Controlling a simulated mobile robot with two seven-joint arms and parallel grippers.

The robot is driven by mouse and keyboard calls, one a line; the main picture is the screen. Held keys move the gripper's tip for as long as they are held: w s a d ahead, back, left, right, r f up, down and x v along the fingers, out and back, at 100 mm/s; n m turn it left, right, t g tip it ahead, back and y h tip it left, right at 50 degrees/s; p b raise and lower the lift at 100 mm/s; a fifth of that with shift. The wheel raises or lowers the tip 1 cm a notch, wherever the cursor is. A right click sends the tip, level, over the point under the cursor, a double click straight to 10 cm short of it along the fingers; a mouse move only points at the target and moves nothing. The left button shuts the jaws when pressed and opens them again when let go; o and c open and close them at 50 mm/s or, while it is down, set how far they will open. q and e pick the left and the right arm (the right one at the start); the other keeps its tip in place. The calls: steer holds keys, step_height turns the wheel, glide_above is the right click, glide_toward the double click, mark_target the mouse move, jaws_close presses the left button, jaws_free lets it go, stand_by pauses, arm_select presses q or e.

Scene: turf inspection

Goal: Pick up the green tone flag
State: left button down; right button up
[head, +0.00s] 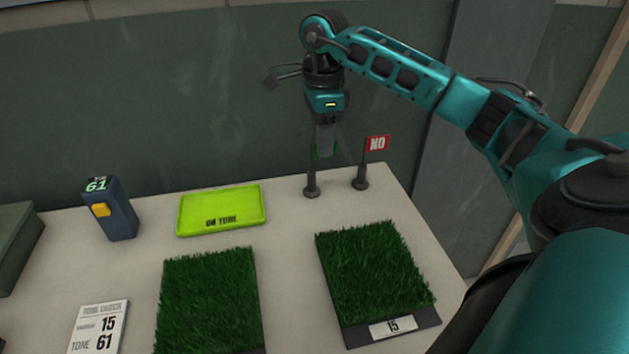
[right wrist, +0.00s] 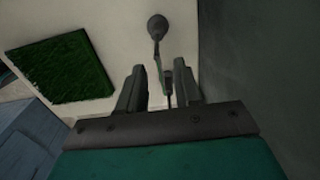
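The green flag (head: 322,153) stands on a thin dark pole with a round base (head: 312,191) at the back of the table. Most of its cloth is hidden behind my right gripper (head: 325,145), which points down over it. In the right wrist view my right gripper (right wrist: 158,72) is open, its two fingers apart. The green flag (right wrist: 160,75) shows edge-on as a thin strip in the gap between them, its round base beyond. I cannot tell whether a finger touches it. My left gripper is not in view.
A red NO flag (head: 376,143) stands close on the right. A lime tray (head: 220,209) marked ON TONE lies left of the flags. Turf samples (head: 372,268) (head: 209,300) lie in front. A blue meter (head: 110,212) and a printed card (head: 98,327) are at left; a wall rises behind.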

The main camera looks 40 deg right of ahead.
mark_target(319, 168)
steer(key=f, duration=0.4)
steer(key=shift+w+a+f, duration=0.1)
steer(key=shift+a+f, duration=0.1)
steer(key=shift+f, duration=0.15)
jaws_close()
